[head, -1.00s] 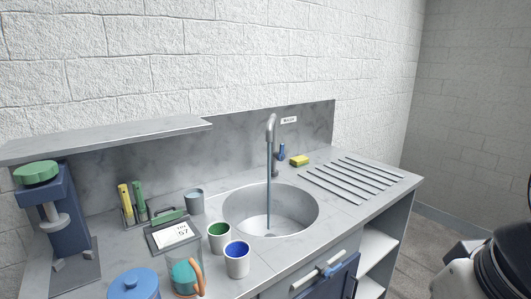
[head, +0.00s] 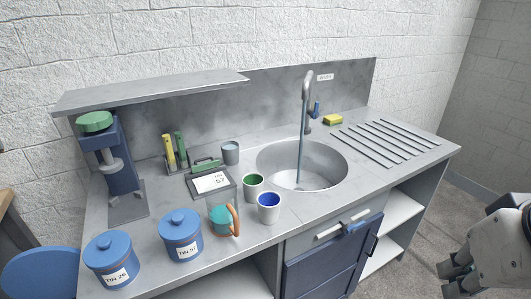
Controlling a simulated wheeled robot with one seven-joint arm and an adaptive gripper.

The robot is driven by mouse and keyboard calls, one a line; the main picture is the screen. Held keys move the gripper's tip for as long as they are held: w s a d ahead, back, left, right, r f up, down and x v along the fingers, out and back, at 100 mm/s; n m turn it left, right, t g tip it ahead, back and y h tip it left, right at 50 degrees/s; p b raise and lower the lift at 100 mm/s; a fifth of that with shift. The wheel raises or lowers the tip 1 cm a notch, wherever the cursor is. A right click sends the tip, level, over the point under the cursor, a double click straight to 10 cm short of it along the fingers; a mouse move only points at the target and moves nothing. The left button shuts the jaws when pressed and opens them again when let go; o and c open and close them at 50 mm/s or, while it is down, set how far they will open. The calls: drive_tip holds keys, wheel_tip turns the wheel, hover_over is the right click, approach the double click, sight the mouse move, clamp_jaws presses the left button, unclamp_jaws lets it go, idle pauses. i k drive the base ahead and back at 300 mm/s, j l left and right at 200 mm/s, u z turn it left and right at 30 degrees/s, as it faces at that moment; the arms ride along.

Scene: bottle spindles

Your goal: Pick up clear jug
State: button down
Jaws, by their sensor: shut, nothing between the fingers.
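The clear jug (head: 222,220) stands upright near the front edge of the counter, left of the sink. It is see-through, with an orange handle on its right side and something teal showing in it. My gripper (head: 455,278) is at the lower right edge of the view, shut and empty. It hangs over the floor beyond the right end of the counter, well apart from the jug.
Two blue lidded tins (head: 180,236) stand left of the jug. A green-lined cup (head: 253,186) and a blue-lined cup (head: 268,208) stand close to its right. Behind are a scale (head: 212,185) and the sink (head: 330,165) with running water. A shelf (head: 150,92) overhangs the back left.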

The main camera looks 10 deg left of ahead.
sight(221, 197)
drive_tip(key=u, duration=2)
drive_tip(key=z, duration=1.1)
drive_tip(key=k+l, duration=0.1)
drive_tip(key=l, duration=0.2)
drive_tip(key=k+l+z, duration=0.15)
drive_tip(key=l, duration=0.4)
drive_tip(key=k+z, duration=0.05)
drive_tip(key=k, duration=0.05)
